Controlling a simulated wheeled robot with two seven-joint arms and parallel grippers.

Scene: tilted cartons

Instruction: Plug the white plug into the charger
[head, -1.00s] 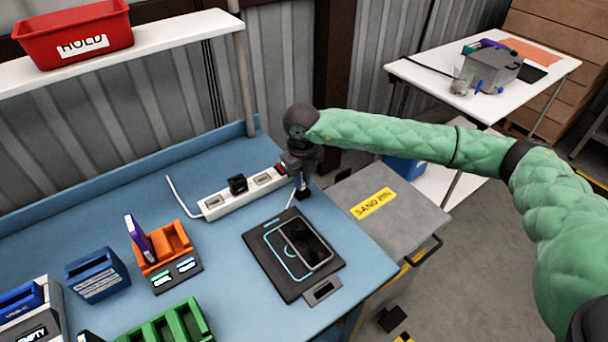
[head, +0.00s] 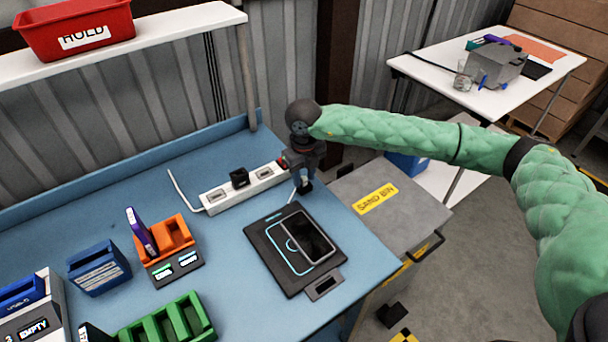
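My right gripper (head: 304,187) points down over the blue bench, just beyond the far edge of the black charging pad (head: 270,265). Its fingers are small and dark here, and I cannot tell whether they are open or shut. A thin white piece (head: 292,196), perhaps the white plug or its cable, shows at the left of the fingertips, close to the pad's far edge. I cannot tell whether it is held. A dark phone (head: 308,238) lies on the pad. My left gripper is not in view.
A white power strip (head: 215,205) with a black plug (head: 239,177) lies left of my gripper. An orange holder (head: 160,262), a blue holder (head: 98,270) and a green rack (head: 170,322) stand at left. A sand bin (head: 385,210) is at right.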

